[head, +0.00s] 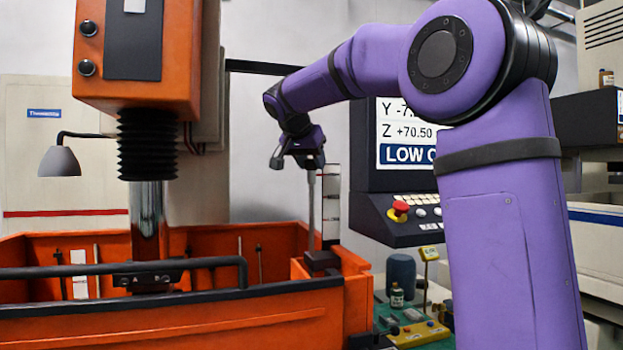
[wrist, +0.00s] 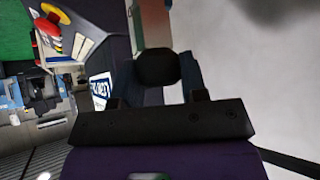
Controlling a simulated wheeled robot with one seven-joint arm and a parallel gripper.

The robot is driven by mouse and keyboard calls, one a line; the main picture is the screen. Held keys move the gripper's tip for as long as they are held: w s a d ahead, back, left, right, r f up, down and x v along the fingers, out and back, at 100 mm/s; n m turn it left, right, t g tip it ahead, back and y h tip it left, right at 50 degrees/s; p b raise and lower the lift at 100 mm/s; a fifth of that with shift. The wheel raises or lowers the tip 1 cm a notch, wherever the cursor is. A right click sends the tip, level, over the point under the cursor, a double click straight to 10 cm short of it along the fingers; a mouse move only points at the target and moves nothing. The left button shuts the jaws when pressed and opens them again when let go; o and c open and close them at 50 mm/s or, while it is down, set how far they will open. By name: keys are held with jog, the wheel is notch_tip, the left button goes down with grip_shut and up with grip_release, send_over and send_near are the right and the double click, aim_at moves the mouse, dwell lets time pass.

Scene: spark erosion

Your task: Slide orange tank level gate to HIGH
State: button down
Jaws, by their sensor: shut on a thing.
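The orange tank (head: 180,330) fills the lower left of the head view. Its level gate shows as a thin grey vertical rod (head: 311,205) rising from a dark block (head: 321,262) at the tank's right corner. A white and black marked strip (head: 331,200) stands just behind the rod. My gripper (head: 308,162) is at the rod's top. In the wrist view my gripper (wrist: 158,76) is shut on a round black knob (wrist: 157,66), with a finger on each side. The rod's top is hidden by the gripper in the head view.
A control panel (head: 405,150) with a screen reading "LOW" and a red stop button (head: 398,210) stands right of the rod. The orange machine head (head: 135,60) and its column are left. A dark rail (head: 120,268) crosses the tank front. A green bench with small items lies lower right.

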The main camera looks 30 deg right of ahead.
jog(key=c, duration=0.7)
grip_release()
jog(key=v, duration=1.1)
jog(key=shift+f, duration=0.1)
